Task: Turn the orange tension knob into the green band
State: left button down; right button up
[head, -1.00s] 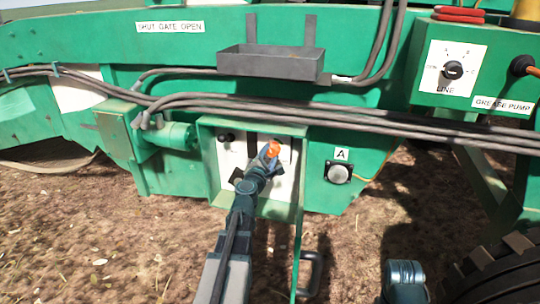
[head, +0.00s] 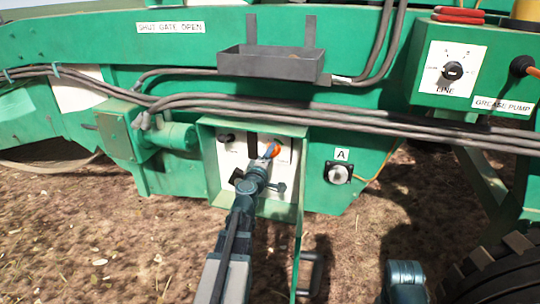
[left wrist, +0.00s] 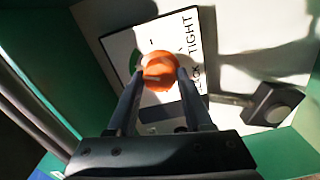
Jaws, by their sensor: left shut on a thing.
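The orange tension knob (head: 272,151) is on a white panel (head: 284,156) inside an open green box on the machine. My left gripper (left wrist: 156,78) is shut on the knob, with one finger on each side of it. In the left wrist view the orange knob (left wrist: 160,68) shows its front face. Part of a green band (left wrist: 135,60) shows on the dial at its left. The dial reads TIGHT (left wrist: 180,24), and a second word is partly hidden by a finger. Where the knob's pointer stands is not clear. My right gripper is out of view.
A dark lever or knob (left wrist: 272,104) sits at the right of the panel in the left wrist view. Grey hoses (head: 350,112) cross above the box. A round button (head: 338,172) under label A and a LINE selector (head: 453,70) are to the right.

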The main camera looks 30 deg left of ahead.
pick_arm(q)
jog(key=shift+d+m, duration=0.1)
jog(key=shift+m, duration=0.4)
jog(key=shift+c, duration=1.5)
grip_release()
jog(key=shift+s, duration=0.1)
